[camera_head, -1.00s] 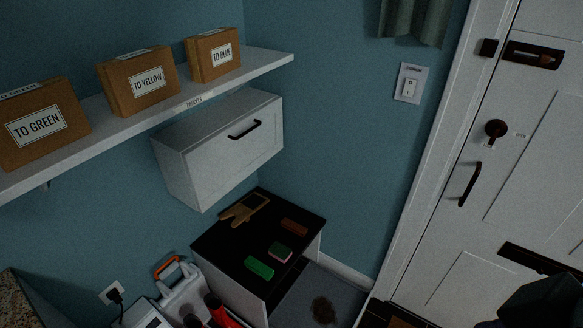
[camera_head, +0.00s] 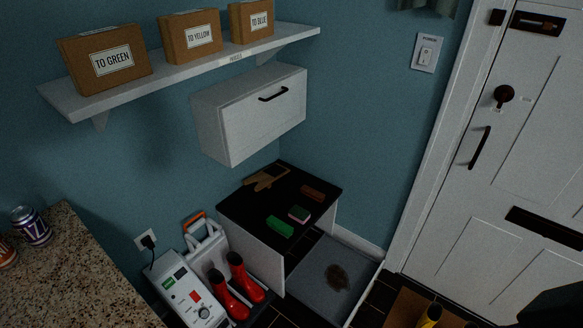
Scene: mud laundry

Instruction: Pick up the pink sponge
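The pink sponge (camera_head: 299,213) lies on the black top of a low bench (camera_head: 262,208) in the head view. It is small and dim, with a pale pink upper face. A green block (camera_head: 279,226) lies just to its left and nearer to me, and a brown block (camera_head: 313,193) lies behind it. Neither of my grippers shows. A dark shape at the lower right corner looks like part of my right arm, with no fingers visible.
A tan brush or glove (camera_head: 266,178) lies at the bench's back. A white cabinet (camera_head: 255,112) hangs above it. Red boots (camera_head: 238,283) and a white machine (camera_head: 187,293) stand in front at left. A grey tray (camera_head: 322,266) lies right of the bench. A granite counter (camera_head: 75,275) fills the lower left.

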